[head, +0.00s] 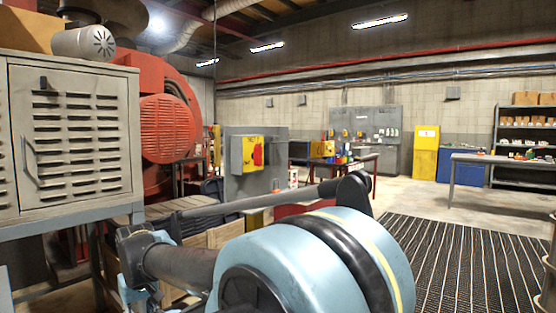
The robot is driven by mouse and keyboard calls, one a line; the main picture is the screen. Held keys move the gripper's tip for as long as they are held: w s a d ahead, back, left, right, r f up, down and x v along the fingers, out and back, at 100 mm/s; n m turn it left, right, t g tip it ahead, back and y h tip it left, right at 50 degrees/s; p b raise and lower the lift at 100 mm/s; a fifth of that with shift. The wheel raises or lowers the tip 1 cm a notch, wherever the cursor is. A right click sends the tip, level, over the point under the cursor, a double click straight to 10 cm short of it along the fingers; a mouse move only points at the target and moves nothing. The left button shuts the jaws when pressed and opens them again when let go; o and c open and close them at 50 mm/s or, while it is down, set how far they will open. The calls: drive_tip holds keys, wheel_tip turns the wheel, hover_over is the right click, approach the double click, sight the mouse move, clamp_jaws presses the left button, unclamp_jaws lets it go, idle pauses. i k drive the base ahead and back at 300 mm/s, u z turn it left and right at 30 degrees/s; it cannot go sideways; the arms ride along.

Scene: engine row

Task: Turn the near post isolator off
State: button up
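A yellow box with a red part (258,152) is mounted on a grey upright panel (238,185), left of the picture's middle. It looks like the near post isolator. The red part is too small here to tell which way its handle is set. A second yellow box (323,147) shows farther back, to its right. My gripper cannot be made out; only large links of my own arm fill the lower middle of the head view. No contact with the yellow box can be seen.
A grey louvred cabinet (72,135) stands close at left, with a red round-housed machine (165,125) behind it. A black ribbed mat (460,265) lies on the floor at right. A workbench (505,162) and shelving (525,125) stand behind it. Open floor shows around the mat.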

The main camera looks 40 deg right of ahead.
sight(256, 155)
drive_tip(key=z, duration=1.75)
drive_tip(key=k, duration=1.15)
drive_tip(key=u, duration=0.3)
drive_tip(key=i, duration=0.95)
drive_tip(key=z, duration=0.05)
